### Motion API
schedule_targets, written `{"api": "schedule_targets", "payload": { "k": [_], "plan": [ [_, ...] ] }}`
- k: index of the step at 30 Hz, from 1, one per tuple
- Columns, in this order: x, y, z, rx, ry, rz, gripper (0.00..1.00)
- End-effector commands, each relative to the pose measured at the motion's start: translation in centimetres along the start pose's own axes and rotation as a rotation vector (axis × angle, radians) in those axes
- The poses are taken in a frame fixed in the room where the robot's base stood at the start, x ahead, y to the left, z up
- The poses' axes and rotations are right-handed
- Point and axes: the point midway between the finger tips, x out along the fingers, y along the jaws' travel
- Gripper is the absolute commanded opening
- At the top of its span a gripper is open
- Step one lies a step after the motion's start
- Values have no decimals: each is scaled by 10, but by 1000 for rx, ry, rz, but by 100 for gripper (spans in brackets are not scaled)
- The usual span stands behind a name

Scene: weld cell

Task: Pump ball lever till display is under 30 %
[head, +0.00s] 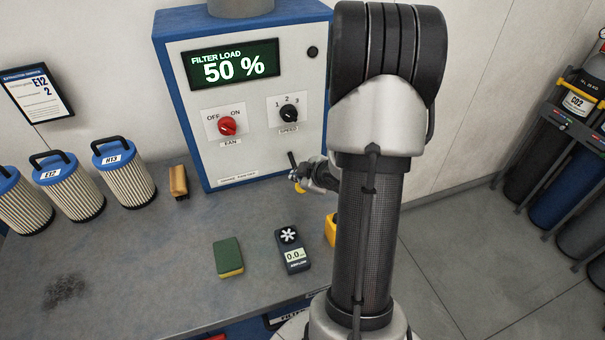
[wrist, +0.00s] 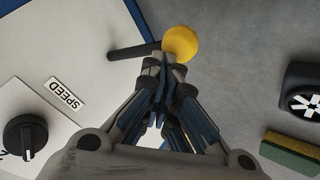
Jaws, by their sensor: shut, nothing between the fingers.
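The blue-and-white cabinet's display (head: 231,65) reads FILTER LOAD 50 %. The ball lever is a black rod with a yellow ball (wrist: 180,43), sticking out from the cabinet's lower right. In the head view the yellow ball (head: 299,188) is small and partly hidden by my gripper (head: 300,177). In the wrist view my gripper (wrist: 166,58) is shut and empty, its fingertips right at the ball. I cannot tell whether they touch it.
A red fan switch (head: 228,126) and black speed knob (head: 289,114) are on the panel. A green-yellow sponge (head: 228,257), a handheld meter (head: 293,250), a brush (head: 179,182) and several filter cartridges (head: 125,175) stand on the bench (head: 150,265). Gas cylinders (head: 560,182) are at right.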

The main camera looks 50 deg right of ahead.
Motion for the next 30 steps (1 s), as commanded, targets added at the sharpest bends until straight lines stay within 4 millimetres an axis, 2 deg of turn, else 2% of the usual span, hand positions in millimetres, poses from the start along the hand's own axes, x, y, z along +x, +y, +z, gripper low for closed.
{"api": "schedule_targets", "payload": {
  "k": [30],
  "plan": [
    [-37,27,-27,-1,0,0,0]
  ]
}}
